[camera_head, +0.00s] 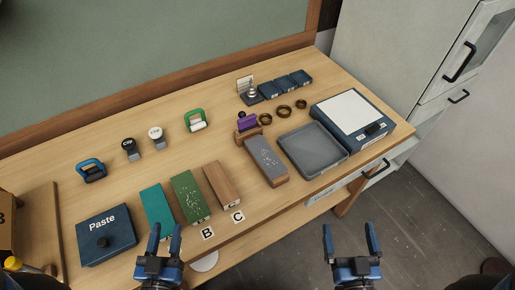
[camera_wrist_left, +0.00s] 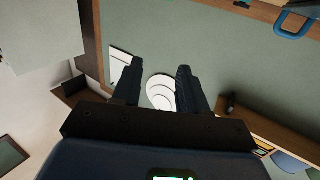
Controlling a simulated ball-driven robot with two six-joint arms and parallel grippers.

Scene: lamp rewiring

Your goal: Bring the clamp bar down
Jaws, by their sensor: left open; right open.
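I cannot clearly pick out a clamp bar. A blue clamp-like piece (camera_head: 91,170) and a green one (camera_head: 195,120) stand towards the back of the table. A blue unit (camera_head: 377,135) with a white top plate and a small black part is at the right end. My left gripper (camera_head: 165,240) is open and empty at the table's front edge, near the lettered blocks; its spread fingers also show in the left wrist view (camera_wrist_left: 158,72). My right gripper (camera_head: 350,240) is open and empty, in front of the table and over the floor.
A Paste box (camera_head: 120,239), teal (camera_head: 157,207), green (camera_head: 187,190) and brown (camera_head: 222,184) blocks line the front. A grey stone (camera_head: 264,155) and a grey tray (camera_head: 302,165) lie right of them. The middle of the tabletop is mostly clear.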

